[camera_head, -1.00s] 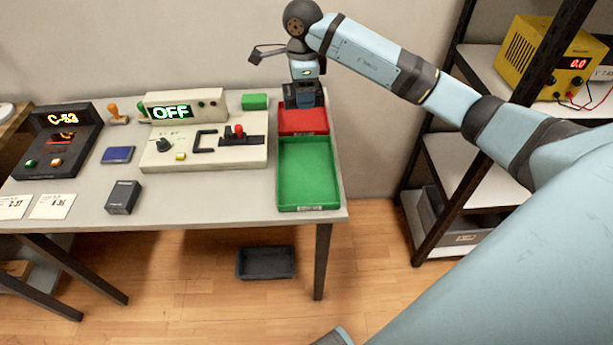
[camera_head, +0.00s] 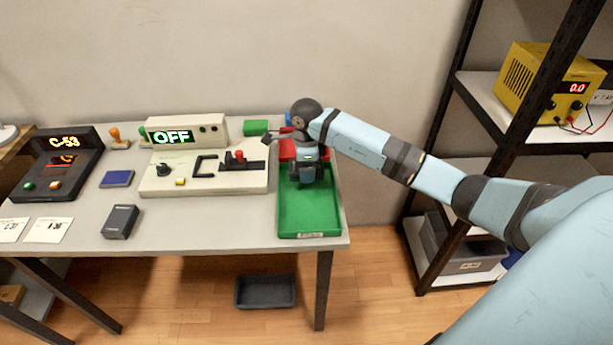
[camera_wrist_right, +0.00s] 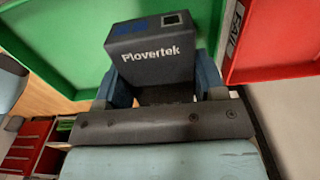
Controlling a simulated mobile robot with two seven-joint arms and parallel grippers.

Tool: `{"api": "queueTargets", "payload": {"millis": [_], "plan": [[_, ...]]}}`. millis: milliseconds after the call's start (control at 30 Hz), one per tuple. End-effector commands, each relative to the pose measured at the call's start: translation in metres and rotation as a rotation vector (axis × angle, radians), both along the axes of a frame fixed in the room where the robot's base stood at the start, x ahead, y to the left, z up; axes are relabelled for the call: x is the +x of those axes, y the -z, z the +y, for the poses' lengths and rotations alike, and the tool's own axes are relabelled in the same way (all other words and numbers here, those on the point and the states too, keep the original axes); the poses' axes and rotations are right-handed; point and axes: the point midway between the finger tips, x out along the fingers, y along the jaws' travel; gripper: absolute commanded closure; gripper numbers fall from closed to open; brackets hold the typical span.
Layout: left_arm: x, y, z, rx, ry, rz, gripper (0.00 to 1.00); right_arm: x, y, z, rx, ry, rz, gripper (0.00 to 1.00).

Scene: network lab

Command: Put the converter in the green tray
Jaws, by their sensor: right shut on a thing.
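My right gripper (camera_head: 306,172) is shut on the converter, a dark grey box marked "Plovertek" that shows clearly between the fingers in the right wrist view (camera_wrist_right: 155,55). In the head view the gripper is over the back part of the green tray (camera_head: 308,218), and mostly hides the box. The green tray also fills the left and top of the right wrist view (camera_wrist_right: 55,40). I cannot tell how high the box is above the tray floor. The visible front of the tray is empty. My left gripper is not in view.
A red tray (camera_head: 287,148) adjoins the green tray behind. The grey panel reading OFF (camera_head: 205,178) stands left of it. Another dark box (camera_head: 120,221) lies at the table's front left. A rack with a yellow power supply (camera_head: 540,85) stands to the right.

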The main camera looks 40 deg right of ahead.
Motion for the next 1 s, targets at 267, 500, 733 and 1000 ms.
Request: {"api": "queueTargets", "payload": {"millis": [267,500,733,1000], "plan": [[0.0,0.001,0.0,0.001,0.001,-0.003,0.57,0.0,0.036,0.0,0.0,0.0,0.0,0.68],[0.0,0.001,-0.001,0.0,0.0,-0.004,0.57,0.0,0.036,0.0,-0.001,0.0,-0.001,0.68],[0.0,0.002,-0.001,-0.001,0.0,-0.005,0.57,0.0,0.039,0.0,0.0,-0.001,0.001,0.11],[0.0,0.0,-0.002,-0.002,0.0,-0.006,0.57,0.0,0.037,0.0,0.0,-0.001,0.001,0.11]]}}
